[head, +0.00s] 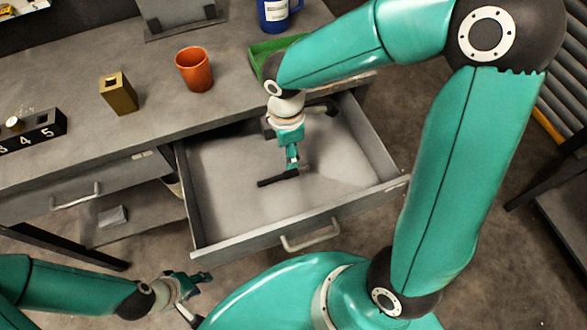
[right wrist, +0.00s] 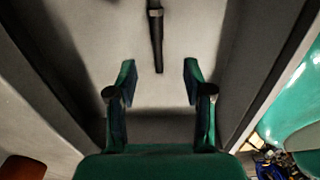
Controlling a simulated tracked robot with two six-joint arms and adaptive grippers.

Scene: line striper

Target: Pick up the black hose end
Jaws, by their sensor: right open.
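The black hose end (head: 278,179) lies in the open drawer, a thin dark tube on its pale floor. In the right wrist view the hose end (right wrist: 157,42) has a lighter ring round it and its tip points down toward the space between my fingers. My right gripper (head: 293,160) reaches down into the drawer above it; in the right wrist view my right gripper (right wrist: 159,78) is open and empty. Part of the hose end is close to or behind the fingers in the head view. My left gripper (head: 193,296) is low at the front, away from the drawer, with its fingers apart.
The drawer (head: 228,240) has raised walls round my right gripper and a front handle (head: 310,238). On the bench stand an orange cup (head: 194,69), a brass block (head: 118,94), a green tray (head: 262,50), a blue container (head: 274,14) and a numbered black block (head: 35,130).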

